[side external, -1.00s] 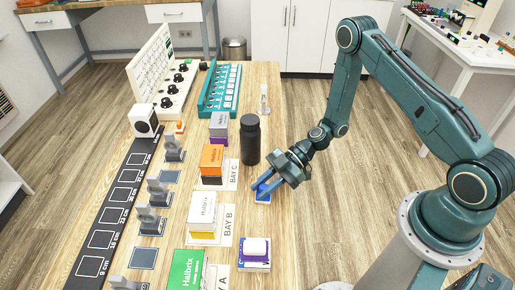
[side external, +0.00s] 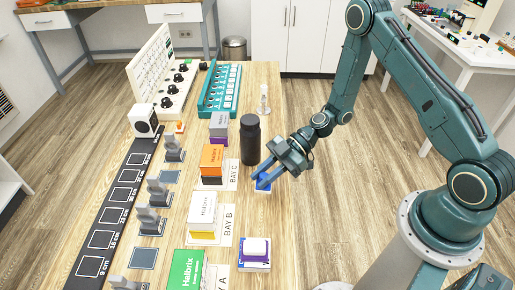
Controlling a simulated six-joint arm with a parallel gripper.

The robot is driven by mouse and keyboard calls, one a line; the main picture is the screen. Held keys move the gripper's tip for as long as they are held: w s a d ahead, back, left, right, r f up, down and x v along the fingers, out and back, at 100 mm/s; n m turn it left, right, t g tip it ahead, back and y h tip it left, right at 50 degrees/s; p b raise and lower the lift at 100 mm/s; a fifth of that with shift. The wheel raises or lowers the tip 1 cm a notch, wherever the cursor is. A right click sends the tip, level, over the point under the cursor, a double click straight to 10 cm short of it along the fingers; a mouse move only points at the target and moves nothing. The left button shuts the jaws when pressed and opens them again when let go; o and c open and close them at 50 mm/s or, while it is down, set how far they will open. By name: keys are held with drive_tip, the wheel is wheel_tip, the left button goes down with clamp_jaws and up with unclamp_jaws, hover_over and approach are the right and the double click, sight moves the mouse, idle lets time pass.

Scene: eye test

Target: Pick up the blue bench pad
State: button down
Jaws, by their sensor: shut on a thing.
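The blue bench pad (side external: 263,187) is between the fingertips of my gripper (side external: 262,179), near the right edge of the wooden table. My gripper has blue fingers, points down and to the left, and is shut on the pad. The fingers and their similar blue colour hide part of the pad. The pad appears slightly above the table, though the exact gap is hard to tell.
A black bottle (side external: 250,140) stands close behind and left of my gripper. An orange box (side external: 211,158) and a white Halbrix box (side external: 202,212) stand to the left. The table between is clear.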

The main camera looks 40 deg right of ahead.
sight(264, 175)
wheel_tip(264, 175, up, 15)
drive_tip(key=shift+r, duration=0.15)
idle(0.4)
idle(0.6)
